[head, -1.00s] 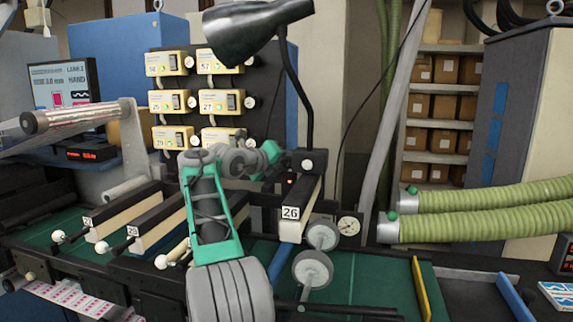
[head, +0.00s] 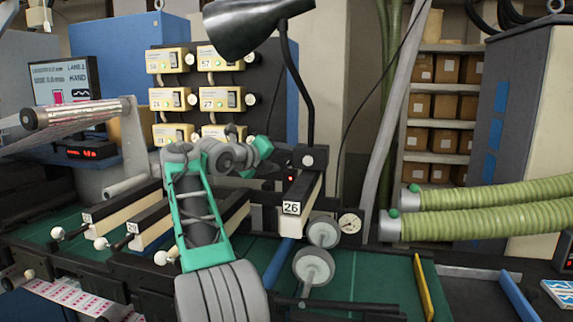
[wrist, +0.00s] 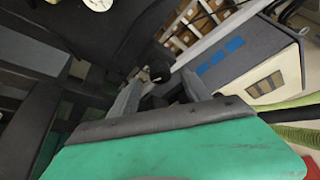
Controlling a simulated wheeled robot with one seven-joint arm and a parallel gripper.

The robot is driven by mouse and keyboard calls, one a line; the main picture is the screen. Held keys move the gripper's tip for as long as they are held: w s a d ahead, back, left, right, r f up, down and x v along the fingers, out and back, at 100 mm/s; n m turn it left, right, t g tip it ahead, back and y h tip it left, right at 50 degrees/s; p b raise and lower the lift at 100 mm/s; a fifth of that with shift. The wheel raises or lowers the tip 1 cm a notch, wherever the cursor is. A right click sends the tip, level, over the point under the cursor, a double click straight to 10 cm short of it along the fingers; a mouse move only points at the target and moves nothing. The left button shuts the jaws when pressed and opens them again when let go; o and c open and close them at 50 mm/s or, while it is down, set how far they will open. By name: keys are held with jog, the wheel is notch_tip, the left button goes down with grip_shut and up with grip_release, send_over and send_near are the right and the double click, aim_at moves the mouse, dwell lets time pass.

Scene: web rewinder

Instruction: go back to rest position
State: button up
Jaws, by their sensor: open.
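My gripper is open, with its two grey fingers (wrist: 162,92) apart in the wrist view beyond a green plate with a dark edge. A dark round knob or end shows near the fingertips, and I cannot tell whether it touches them. Nothing is clearly held. In the head view my green and grey arm rises from the bottom centre, bends, and reaches back toward the switch panel. The gripper itself is hard to make out there, behind the arm's last joints.
The block marked 26 (head: 291,208) with rollers (head: 313,266) stands just right of my arm. White-knobbed levers (head: 100,243) lie to the left. A lamp (head: 250,27) hangs above. Green hoses (head: 490,224) run at the right. Part of the green bed (head: 375,275) is clear.

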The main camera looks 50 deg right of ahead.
jog(key=v, duration=0.4)
jog(key=shift+b, duration=0.35)
jog(key=w+a+f+n+t+y, duration=0.25)
jog(key=w+a+n+t, duration=0.2)
jog(key=a+n, duration=0.5)
jog(key=w+a+f+n+t+y, duration=0.1)
jog(key=w+a+n+t+y, duration=0.3)
jog(key=a+n, duration=0.5)
jog(key=a+f+n+y, duration=0.3)
jog(key=a+f+n, duration=0.3)
jog(key=a+n, duration=0.5)
jog(key=s+a+f+n+y, duration=0.2)
jog(key=s+a+f+n, duration=0.2)
jog(key=a+f, duration=0.3)
jog(key=s+a+f+n+y, duration=0.3)
jog(key=a+f+n, duration=0.15)
jog(key=a, duration=0.45)
jog(key=s+a+f+n+g, duration=0.1)
jog(key=s+f+n+g, duration=0.3)
jog(key=s+f, duration=1)
jog(key=shift+s+a+f+n+g+y+b, duration=0.3)
jog(key=shift+f+g+y+b, duration=0.1)
jog(key=shift+f+y, duration=0.1)
